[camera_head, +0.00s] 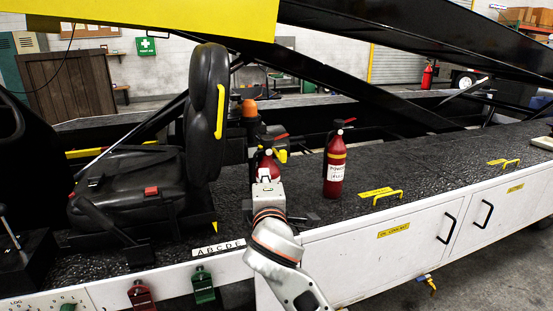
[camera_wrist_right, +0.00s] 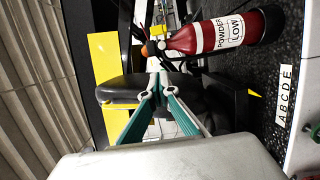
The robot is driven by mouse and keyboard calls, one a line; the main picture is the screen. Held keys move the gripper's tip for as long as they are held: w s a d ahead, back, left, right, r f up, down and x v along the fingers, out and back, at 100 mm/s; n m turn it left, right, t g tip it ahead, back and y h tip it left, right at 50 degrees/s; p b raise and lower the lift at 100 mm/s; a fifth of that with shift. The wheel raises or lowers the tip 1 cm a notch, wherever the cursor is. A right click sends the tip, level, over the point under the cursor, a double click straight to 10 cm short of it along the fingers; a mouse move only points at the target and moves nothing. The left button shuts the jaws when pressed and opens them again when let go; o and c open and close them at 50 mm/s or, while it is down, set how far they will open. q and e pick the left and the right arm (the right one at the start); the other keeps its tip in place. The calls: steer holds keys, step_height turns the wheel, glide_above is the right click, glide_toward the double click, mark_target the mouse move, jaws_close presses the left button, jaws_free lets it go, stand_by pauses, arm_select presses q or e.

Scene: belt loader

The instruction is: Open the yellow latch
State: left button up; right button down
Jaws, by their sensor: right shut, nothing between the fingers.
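A small yellow part (camera_head: 281,155), possibly the latch, shows beside the top of a red extinguisher (camera_head: 267,165) on the black deck. I cannot tell its exact shape or whether it is open. My right gripper (camera_head: 266,143) reaches up from below in front of this extinguisher and partly hides it. In the right wrist view, its green-sided fingers (camera_wrist_right: 158,88) meet at the tips, shut and empty. The extinguisher, labelled POWDER LOW (camera_wrist_right: 228,31), lies beyond the fingertips to the upper right, apart from them. My left gripper is not in view.
A second extinguisher (camera_head: 335,165) stands to the right on the deck. A black seat (camera_head: 205,110) is close on the left. Dark beams cross above. An ABCDE strip (camera_head: 219,248) lies at the front edge.

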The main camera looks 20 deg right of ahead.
steer(key=shift+w, duration=0.15)
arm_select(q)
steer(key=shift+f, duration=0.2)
arm_select(e)
steer(key=w+d, duration=0.6)
steer(key=w, duration=0.3)
steer(key=shift+w, duration=0.35)
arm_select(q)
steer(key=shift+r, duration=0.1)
arm_select(e)
steer(key=shift+d, duration=0.15)
